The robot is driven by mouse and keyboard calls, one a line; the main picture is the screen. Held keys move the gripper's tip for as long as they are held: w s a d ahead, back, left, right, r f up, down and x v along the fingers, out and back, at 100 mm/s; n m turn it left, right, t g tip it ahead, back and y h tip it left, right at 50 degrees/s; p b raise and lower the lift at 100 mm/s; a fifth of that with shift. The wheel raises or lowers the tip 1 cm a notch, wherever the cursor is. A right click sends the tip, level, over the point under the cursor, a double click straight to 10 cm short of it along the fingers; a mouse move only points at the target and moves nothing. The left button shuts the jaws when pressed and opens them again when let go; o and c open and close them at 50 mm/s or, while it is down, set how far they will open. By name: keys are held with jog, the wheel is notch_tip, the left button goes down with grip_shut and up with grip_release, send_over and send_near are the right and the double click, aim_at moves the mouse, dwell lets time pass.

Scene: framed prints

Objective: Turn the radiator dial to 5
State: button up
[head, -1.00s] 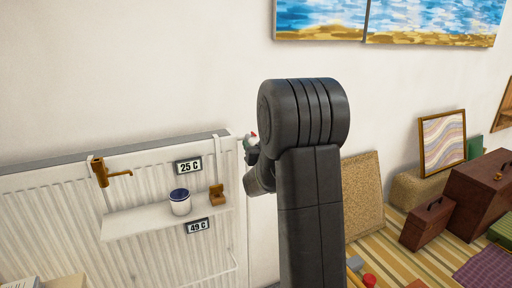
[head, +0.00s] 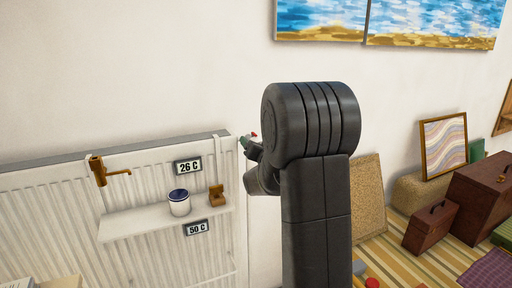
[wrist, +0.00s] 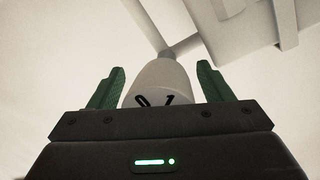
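The radiator dial (wrist: 160,82) is a pale knob at the end of a pipe in the wrist view. The black marks 0 and 1 show on its near side. My gripper (wrist: 161,66) has green fingers on either side of the dial, with a small gap visible at each side, so it looks open around it. In the head view my gripper (head: 246,142) is at the radiator's upper right corner, partly hidden by my arm. A small red piece shows beside the green fingertip. The dial's other numbers are hidden.
The white radiator (head: 60,167) carries a shelf (head: 150,222) with a tin (head: 179,203) and a small brown item (head: 217,195). Its displays (head: 188,167) read 26 C and 50 C. A brown hook (head: 98,170) hangs left. Cases (head: 430,226) stand at right.

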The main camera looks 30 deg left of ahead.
jog(key=b+v, duration=0.1)
jog(key=v, duration=1.2)
jog(key=shift+s+d, duration=0.25)
jog(key=shift+d, duration=0.1)
jog(key=p+x, duration=0.1)
jog(key=x, duration=1.3)
jog(key=shift+s+d, duration=0.1)
